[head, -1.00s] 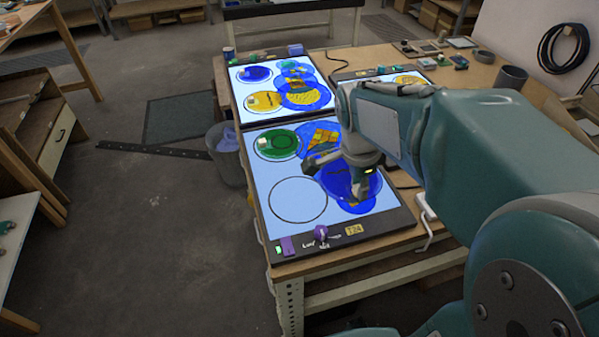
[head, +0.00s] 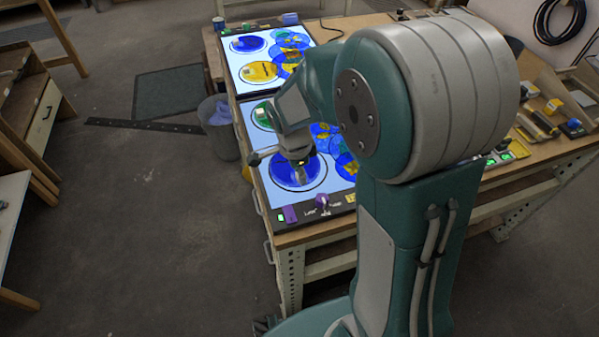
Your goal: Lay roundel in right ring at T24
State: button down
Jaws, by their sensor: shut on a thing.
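The near light panel (head: 261,187), with a small yellow tag (head: 350,198) at its front edge, is partly hidden behind my arm. A blue roundel (head: 283,178) is over the front-left black ring (head: 325,181). My gripper (head: 300,178) is shut on the roundel. I cannot tell whether the roundel touches the panel. A green roundel (head: 261,115) is in the ring behind, partly covered by my arm. Blue and yellow glass pieces (head: 345,166) overlap to the right of my gripper. The tag's lettering is too small to read now.
A second light panel (head: 240,80) behind holds a blue roundel (head: 247,44), a yellow roundel (head: 259,72) and overlapping pieces. A bin (head: 219,135) is left of the table.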

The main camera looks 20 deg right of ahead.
jog(key=shift+d+f, duration=0.25)
jog(key=shift+d, duration=0.65)
jog(key=c, duration=0.6)
grip_release()
jog(key=shift+a, duration=0.15)
jog(key=shift+o, duration=0.6)
jog(key=shift+a, duration=0.55)
jog(key=shift+d, duration=0.25)
jog(key=shift+d+r, duration=0.15)
jog(key=shift+r, duration=0.25)
notch_tip(320, 180, up, 10)
jog(key=a+r, duration=0.1)
jog(key=a, duration=0.1)
jog(key=s+d+r+n+t, duration=0.1)
jog(key=s+r+n+t, duration=0.1)
jog(key=s+n, duration=0.6)
jog(key=s+r+n+t+y, duration=0.1)
jog(key=s+r+n+t, duration=0.2)
jog(key=s+n, duration=0.5)
jog(key=shift+s+d+r+n+t, duration=0.15)
jog(key=shift+d+r+n+t, duration=0.2)
jog(key=shift+r+n, duration=0.45)
jog(key=shift+f, duration=0.2)
